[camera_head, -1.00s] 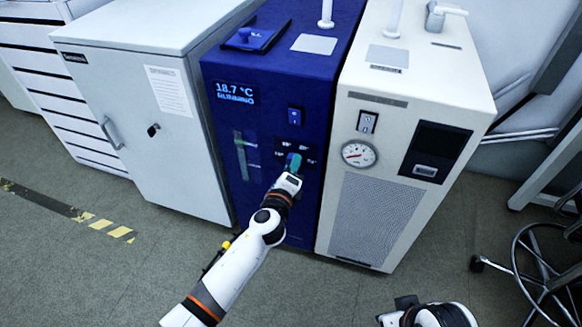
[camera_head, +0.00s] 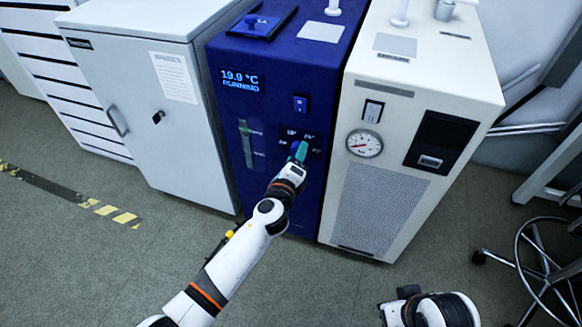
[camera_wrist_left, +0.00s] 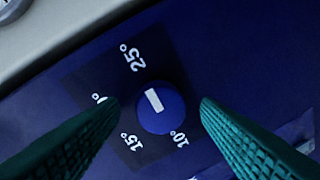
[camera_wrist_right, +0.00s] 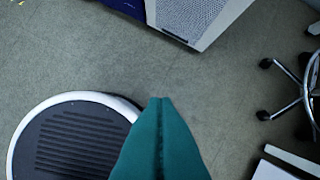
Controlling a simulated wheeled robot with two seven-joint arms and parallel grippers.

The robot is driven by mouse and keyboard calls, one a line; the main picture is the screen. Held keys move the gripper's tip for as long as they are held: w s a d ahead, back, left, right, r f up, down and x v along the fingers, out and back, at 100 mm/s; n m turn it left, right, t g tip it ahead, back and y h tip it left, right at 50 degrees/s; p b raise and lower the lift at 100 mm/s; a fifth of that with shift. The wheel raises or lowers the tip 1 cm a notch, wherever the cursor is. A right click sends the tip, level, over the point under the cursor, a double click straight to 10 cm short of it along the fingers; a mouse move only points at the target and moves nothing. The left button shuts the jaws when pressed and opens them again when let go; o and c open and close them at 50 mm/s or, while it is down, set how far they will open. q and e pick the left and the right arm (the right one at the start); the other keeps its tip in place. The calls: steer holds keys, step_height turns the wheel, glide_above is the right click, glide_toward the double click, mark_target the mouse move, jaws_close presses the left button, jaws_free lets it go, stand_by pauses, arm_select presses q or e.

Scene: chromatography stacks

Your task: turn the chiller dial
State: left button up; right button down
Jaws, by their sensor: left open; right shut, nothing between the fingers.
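The chiller is the dark blue cabinet (camera_head: 225,120) in the head view, its display (camera_head: 242,80) reading 19.9 °C and running. Its dial (camera_wrist_left: 160,107) is a round blue knob with a white mark, seen in the left wrist view. The mark points up-left, roughly toward the 25° label (camera_wrist_left: 132,57); 10° and 15° labels also show. My left gripper (camera_head: 299,150) is at the dial panel, hiding the dial in the head view. Its open teal fingers (camera_wrist_left: 155,130) lie either side of the dial, with gaps. My right gripper (camera_wrist_right: 160,102) is shut and empty, low over the floor.
A white cabinet (camera_head: 130,90) stands left of the chiller. A cream unit with a gauge (camera_head: 364,143) and a grille stands close on its right. A wheeled stool (camera_head: 540,260) is at the far right. The grey floor in front is mostly clear.

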arm_select(q)
steer(key=f+p+v, duration=0.1)
steer(key=v, duration=1)
steer(key=shift+s+r+p, duration=0.25)
steer(key=shift+r+p, duration=0.1)
steer(key=shift+r, duration=0.1)
arm_select(e)
steer(key=shift+w+a+f, duration=0.1)
steer(key=shift+w+f, duration=0.35)
steer(key=shift+f, duration=0.2)
arm_select(q)
steer(key=shift+a, duration=0.1)
